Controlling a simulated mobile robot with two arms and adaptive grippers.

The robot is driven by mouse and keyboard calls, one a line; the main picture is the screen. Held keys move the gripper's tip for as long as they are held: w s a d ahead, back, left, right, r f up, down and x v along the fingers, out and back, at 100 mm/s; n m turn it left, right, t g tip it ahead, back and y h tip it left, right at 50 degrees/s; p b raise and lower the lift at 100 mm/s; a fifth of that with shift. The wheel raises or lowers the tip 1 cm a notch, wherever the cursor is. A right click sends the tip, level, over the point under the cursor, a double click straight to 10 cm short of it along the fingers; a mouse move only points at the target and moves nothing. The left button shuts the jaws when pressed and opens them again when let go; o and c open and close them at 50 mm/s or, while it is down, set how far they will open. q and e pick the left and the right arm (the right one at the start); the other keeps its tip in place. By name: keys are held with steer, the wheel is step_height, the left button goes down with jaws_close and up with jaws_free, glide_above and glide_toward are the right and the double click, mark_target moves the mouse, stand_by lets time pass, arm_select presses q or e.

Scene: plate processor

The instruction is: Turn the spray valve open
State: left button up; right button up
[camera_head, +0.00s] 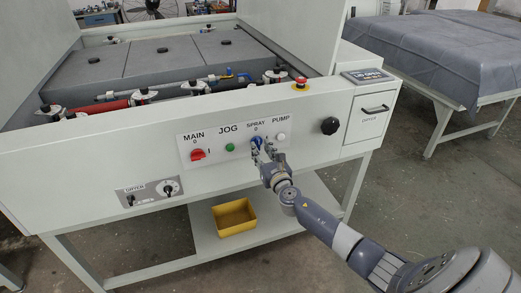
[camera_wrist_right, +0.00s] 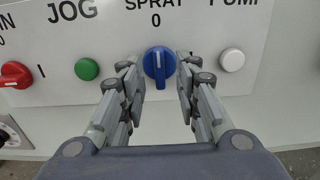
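The blue spray valve knob (camera_head: 257,142) is on the front panel of the plate processor, under the SPRAY label. In the right wrist view the knob (camera_wrist_right: 159,63) points straight up toward the 0 mark. My right gripper (camera_head: 264,153) is at the panel. In the right wrist view its open fingers (camera_wrist_right: 159,75) stand on either side of the knob, with a small gap visible on each side. The fingers partly cover the knob in the head view. My left gripper is not in view.
The red MAIN knob (camera_head: 197,155) and green JOG button (camera_head: 230,147) lie left of the spray knob. The white PUMP button (camera_head: 281,137) is close on its right. A black round knob (camera_head: 329,126) is further right. A yellow bin (camera_head: 234,217) stands on the shelf below.

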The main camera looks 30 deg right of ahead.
steer(key=shift+w+d, duration=0.15)
steer(key=shift+w, duration=0.55)
steer(key=shift+c, duration=0.6)
jaws_close()
